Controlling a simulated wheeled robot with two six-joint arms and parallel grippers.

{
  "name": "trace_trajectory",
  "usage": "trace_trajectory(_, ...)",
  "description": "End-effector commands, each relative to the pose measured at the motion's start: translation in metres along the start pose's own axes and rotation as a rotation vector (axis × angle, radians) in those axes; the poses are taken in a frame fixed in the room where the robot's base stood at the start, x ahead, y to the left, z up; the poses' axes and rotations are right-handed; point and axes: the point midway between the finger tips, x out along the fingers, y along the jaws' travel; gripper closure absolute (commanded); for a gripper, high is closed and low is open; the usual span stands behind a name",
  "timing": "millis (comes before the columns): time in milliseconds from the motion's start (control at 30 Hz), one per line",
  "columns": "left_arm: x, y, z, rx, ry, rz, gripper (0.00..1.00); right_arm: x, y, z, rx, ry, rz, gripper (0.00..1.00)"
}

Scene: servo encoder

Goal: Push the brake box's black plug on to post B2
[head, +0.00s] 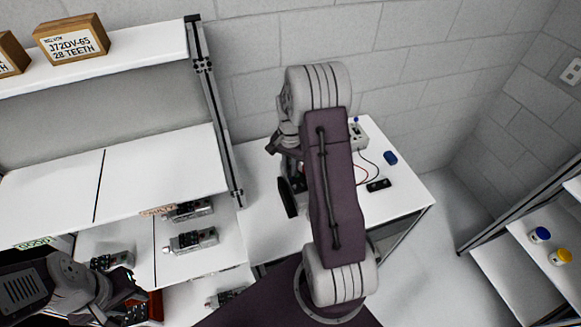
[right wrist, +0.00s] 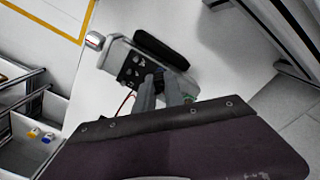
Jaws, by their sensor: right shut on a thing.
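In the right wrist view my right gripper (right wrist: 162,84) has its two grey fingers close together on a small dark piece, which looks like the black plug (right wrist: 154,80). It is at the dark post panel (right wrist: 133,72) of a grey motor unit (right wrist: 118,52). I cannot read the post labels, pick out B2 or tell whether the plug is seated. A red lead (right wrist: 126,100) runs beside the fingers. In the head view my right arm hides that gripper. A small black box (head: 378,185) with leads lies on the table. My left gripper (head: 128,303) is at lower left, its fingers unclear.
A black disc (head: 288,197) stands beside my right arm on the white table (head: 405,205). A grey box (head: 357,135) and a blue object (head: 390,157) are behind. Shelves at left hold motors (head: 192,241); an upright post (head: 215,110) stands between.

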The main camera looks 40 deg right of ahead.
Motion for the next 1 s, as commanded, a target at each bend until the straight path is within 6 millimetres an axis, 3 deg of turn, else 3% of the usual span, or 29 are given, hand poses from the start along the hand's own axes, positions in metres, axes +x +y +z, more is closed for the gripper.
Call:
trace_trajectory(933,-0.0006,0.0,-0.0001,0.0,0.0,0.0,0.64,0.0035,-0.0002,0.0,0.0,0.0,0.0,1.0)
trace_trajectory(967,-0.0006,0.0,-0.0001,0.0,0.0,0.0,0.64,0.0035,-0.0002,0.0,0.0,0.0,0.0,0.78)
trace_trajectory(1000,-0.0006,0.0,-0.0001,0.0,0.0,0.0,0.64,0.0035,-0.0001,0.0,0.0,0.0,0.0,0.67)
